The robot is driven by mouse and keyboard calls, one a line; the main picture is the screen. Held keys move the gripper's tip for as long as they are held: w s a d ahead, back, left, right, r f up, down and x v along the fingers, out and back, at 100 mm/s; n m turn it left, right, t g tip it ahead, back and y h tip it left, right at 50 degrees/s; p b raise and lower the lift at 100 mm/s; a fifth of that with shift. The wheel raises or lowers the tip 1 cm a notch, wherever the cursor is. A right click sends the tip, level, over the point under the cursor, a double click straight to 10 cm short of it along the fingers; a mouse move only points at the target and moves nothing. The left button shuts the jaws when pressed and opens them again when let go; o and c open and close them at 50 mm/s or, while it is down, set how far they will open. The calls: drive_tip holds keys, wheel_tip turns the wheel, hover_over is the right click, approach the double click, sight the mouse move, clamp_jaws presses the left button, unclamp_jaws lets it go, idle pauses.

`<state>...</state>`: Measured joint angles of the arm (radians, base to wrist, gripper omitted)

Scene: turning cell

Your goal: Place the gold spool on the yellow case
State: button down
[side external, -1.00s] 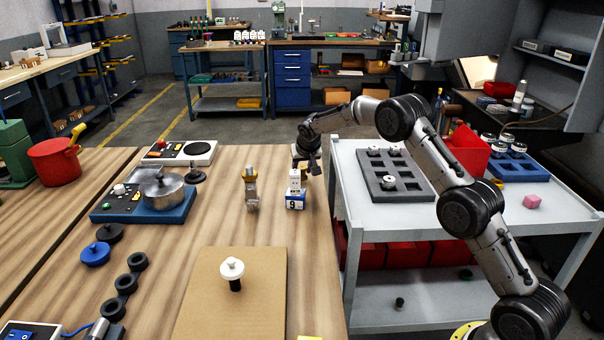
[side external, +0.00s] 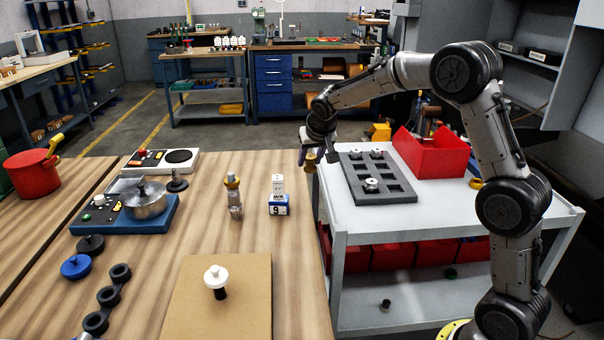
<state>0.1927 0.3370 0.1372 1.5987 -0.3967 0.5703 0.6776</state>
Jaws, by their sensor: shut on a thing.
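My gripper (side external: 311,147) is at the table's right edge, beside the grey cart. It points down and is shut on a small gold piece, which looks like the gold spool (side external: 310,160). The spool hangs at the gap between table and cart; its lower end is small and hard to make out. A small yellow block-like object, probably the yellow case (side external: 380,132), stands at the back of the cart, right of my gripper and apart from it. Its lower part is partly hidden behind the grey tray.
On the cart (side external: 430,215) are a grey socketed tray (side external: 374,178), a red open bin (side external: 432,153) and a yellow ring (side external: 475,183). On the table stand a blue-white block (side external: 278,200), a metal fitting (side external: 234,198) and a cardboard sheet (side external: 190,310) with a white-topped knob.

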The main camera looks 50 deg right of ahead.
drive_tip(key=shift+s+r, duration=0.1)
drive_tip(key=shift+s, duration=0.15)
drive_tip(key=s+a+r+n+y, duration=0.2)
drive_tip(key=s+a+n, duration=0.2)
drive_tip(key=s+a, duration=0.7)
drive_tip(key=s+a+r+n+y, duration=0.1)
drive_tip(key=s+a+n+y, duration=0.2)
drive_tip(key=s+a+n, duration=0.75)
drive_tip(key=s+a+r+m+y, duration=0.15)
drive_tip(key=s+a, duration=0.45)
drive_tip(key=s, duration=1)
drive_tip(key=shift+y, duration=0.25)
drive_tip(key=w+a+f, duration=0.8)
drive_tip(key=w, duration=0.1)
drive_tip(key=shift+a, duration=0.35)
drive_tip(key=shift+w+a+f, duration=0.3)
drive_tip(key=shift+f, duration=0.1)
drive_tip(key=f, duration=0.2)
drive_tip(key=shift+w+a+f, duration=0.25)
drive_tip(key=shift+f, duration=0.65)
